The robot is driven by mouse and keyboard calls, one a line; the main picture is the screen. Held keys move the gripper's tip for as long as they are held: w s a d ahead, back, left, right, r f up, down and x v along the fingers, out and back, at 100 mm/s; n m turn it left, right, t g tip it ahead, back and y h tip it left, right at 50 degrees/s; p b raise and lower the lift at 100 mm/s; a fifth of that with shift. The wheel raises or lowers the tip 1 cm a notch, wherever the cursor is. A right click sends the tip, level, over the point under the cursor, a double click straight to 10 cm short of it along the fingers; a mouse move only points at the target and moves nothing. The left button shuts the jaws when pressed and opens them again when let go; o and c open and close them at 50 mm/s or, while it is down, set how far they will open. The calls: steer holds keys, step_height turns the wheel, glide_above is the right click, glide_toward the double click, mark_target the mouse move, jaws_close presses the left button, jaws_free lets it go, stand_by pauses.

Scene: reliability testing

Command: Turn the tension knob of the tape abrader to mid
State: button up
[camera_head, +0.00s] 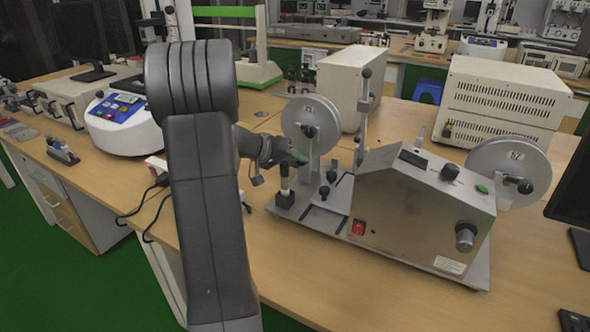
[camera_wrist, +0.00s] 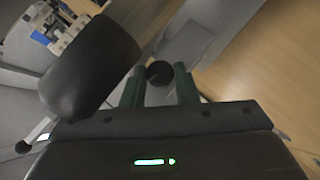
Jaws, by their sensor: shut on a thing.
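The tape abrader (camera_head: 400,205) is a grey metal machine on a baseplate, with a reel (camera_head: 312,120) at its left and another reel (camera_head: 515,165) at its right. My gripper (camera_head: 294,157) is at the left end of the machine, in front of the left reel and by a short post (camera_head: 284,186) with a black base. In the wrist view, my green fingers stand on either side of a round black knob (camera_wrist: 159,73) and are shut on it. The head view hides this contact, and no knob marking is readable.
A black knob (camera_head: 450,172) and a green button (camera_head: 482,189) sit on the machine's top panel. A white box-shaped instrument (camera_head: 346,85) stands behind. Table in front is clear.

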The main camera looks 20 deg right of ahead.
stand_by(0.3)
steer(key=o, duration=1)
steer(key=shift+a, duration=0.1)
steer(key=v, duration=1.3)
steer(key=shift+a+r+p, duration=0.2)
steer(key=shift+r+p, duration=0.05)
steer(key=shift+p, duration=0.1)
steer(key=shift+s, duration=0.1)
